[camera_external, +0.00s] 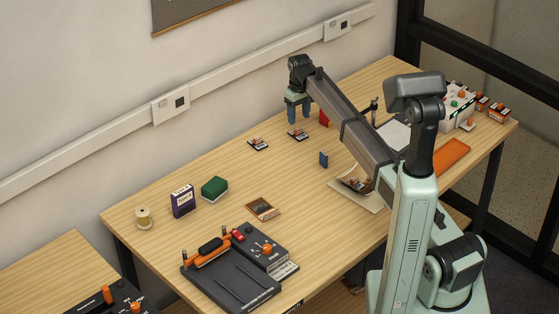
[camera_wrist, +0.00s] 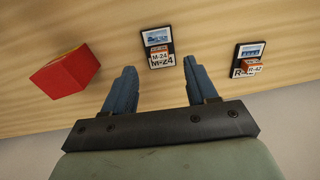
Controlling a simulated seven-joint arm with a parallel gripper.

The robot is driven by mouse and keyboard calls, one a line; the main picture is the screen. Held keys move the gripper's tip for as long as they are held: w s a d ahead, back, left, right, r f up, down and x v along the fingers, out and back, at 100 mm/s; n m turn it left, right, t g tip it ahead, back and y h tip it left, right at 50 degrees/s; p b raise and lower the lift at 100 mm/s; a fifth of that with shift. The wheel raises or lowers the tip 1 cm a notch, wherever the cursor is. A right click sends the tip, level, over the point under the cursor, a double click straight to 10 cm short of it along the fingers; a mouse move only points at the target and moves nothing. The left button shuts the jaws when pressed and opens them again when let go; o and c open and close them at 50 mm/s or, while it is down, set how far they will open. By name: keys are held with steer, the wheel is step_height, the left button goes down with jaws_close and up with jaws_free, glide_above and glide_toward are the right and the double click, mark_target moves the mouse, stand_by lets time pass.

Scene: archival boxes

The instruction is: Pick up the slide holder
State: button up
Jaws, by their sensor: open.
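Two small dark slide holders with pictures and white labels lie flat on the wooden table. The one marked M-24 (camera_wrist: 158,48) lies ahead of and between my fingertips in the wrist view; it also shows below my gripper in the external view (camera_external: 298,135). The other, marked R-42 (camera_wrist: 250,58), lies to its right in the wrist view and to its left in the external view (camera_external: 258,144). My gripper (camera_wrist: 160,66) is open and empty, its blue fingers pointing down above the table in the external view (camera_external: 298,112). I cannot tell its exact height.
A red block (camera_wrist: 66,72) stands close to my gripper; it also shows in the external view (camera_external: 325,117). A small blue block (camera_external: 323,159) stands nearer the table's front. A green box (camera_external: 214,188) and purple box (camera_external: 182,201) are farther left. Bare table (camera_external: 240,165) lies between.

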mark_target(298, 131)
steer(key=shift+d+f, duration=0.1)
steer(key=shift+f, duration=2.95)
steer(key=shift+c, duration=0.2)
jaws_close()
